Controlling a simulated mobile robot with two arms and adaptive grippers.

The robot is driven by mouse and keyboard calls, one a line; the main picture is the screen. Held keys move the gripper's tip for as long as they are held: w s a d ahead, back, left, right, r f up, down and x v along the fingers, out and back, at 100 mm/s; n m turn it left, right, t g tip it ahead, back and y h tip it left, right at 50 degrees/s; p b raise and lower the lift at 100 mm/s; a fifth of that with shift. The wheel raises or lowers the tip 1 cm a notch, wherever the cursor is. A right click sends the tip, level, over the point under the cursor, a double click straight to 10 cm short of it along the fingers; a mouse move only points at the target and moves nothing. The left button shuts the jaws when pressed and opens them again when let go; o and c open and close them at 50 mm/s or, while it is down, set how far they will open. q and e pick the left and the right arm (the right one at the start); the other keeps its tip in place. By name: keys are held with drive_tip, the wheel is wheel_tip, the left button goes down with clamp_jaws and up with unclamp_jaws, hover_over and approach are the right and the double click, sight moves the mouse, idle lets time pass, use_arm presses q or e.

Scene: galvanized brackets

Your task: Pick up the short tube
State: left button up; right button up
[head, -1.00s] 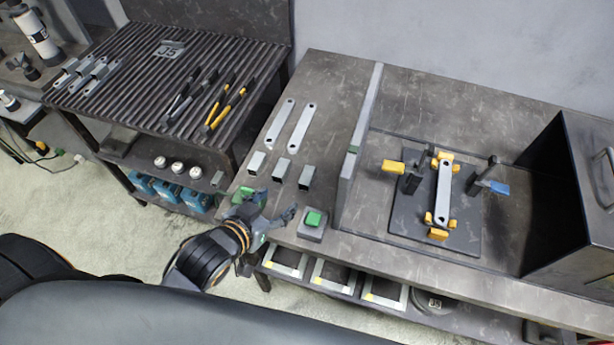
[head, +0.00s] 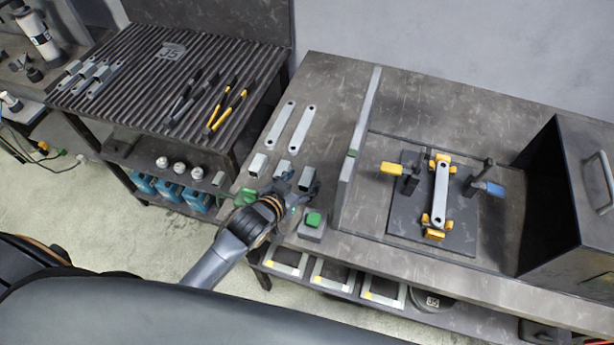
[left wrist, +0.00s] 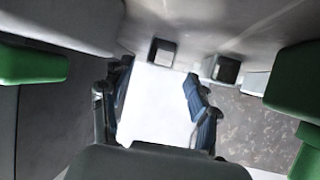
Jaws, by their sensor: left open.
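Three short grey square tubes stand in a row on the bench: a left one (head: 258,164), a middle one (head: 283,169) and a right one (head: 305,178). My left gripper (head: 298,184) is open at the near side of the row, by the middle and right tubes, and partly covers them. In the left wrist view its two fingers (left wrist: 160,100) are spread. Two tube ends show ahead of them, one dark-mouthed (left wrist: 162,52) and another to its right (left wrist: 222,68). A bright white patch lies between the fingers; I cannot tell what it is. My right gripper is not in view.
Green-topped blocks flank my gripper, one at left (head: 245,196) and one at right (head: 313,220). Two flat links (head: 296,125) lie behind the tubes. An upright grey rail (head: 355,150) and a clamping fixture (head: 440,195) stand to the right.

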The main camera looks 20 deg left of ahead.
sight(307, 180)
use_arm(q)
drive_tip(key=shift+x, duration=1.25)
clamp_jaws()
